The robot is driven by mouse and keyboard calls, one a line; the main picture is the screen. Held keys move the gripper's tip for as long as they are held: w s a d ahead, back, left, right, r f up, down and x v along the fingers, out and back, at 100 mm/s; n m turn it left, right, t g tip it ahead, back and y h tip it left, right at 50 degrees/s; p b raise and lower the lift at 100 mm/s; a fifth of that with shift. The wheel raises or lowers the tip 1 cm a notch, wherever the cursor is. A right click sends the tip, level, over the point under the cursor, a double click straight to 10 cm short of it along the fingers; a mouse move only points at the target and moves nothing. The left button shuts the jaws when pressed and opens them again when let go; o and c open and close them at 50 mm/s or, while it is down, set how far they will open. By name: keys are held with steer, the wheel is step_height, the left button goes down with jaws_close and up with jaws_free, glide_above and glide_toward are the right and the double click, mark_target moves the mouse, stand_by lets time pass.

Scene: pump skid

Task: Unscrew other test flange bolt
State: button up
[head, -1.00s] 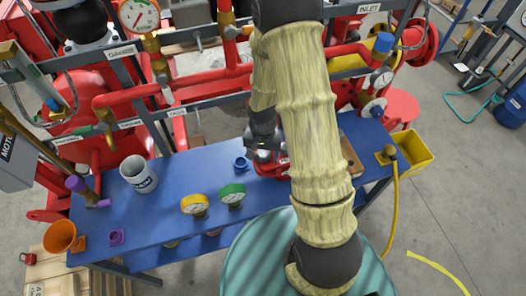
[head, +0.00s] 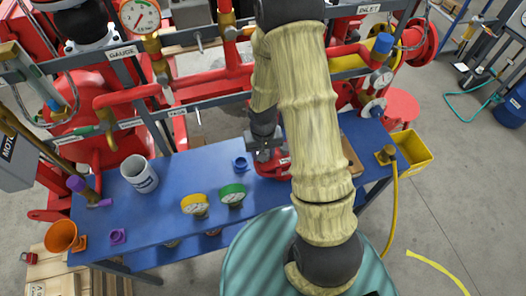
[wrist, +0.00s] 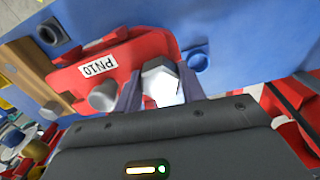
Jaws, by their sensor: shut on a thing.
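The red test flange (head: 270,168) lies on the blue bench beneath my gripper and is partly hidden by my arm in the head view. In the wrist view the flange (wrist: 75,72) bears a white PN10 label. A pale hex bolt head (wrist: 162,82) sits between my gripper's fingers (wrist: 160,92), which are shut on it. Another grey bolt (wrist: 103,97) stands at the flange's left, apart from the fingers. In the head view my gripper (head: 265,150) points down at the flange. I cannot tell how far the held bolt is out of its hole.
A blue ring-shaped fitting (head: 240,163) stands close left of the flange. Red pipework (head: 205,78) runs behind. A yellow bin (head: 411,153) hangs at the right.

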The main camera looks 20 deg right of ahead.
steer(key=n+p, duration=0.1)
steer(key=n, duration=0.5)
steer(key=shift+r, duration=0.1)
steer(key=n, duration=0.4)
steer(key=shift+n+p, duration=0.35)
steer(key=shift+n, duration=0.05)
steer(key=o, duration=1.1)
step_height(320, 180, up, 17)
steer(key=shift+r+p, duration=0.1)
steer(key=shift+p, duration=0.25)
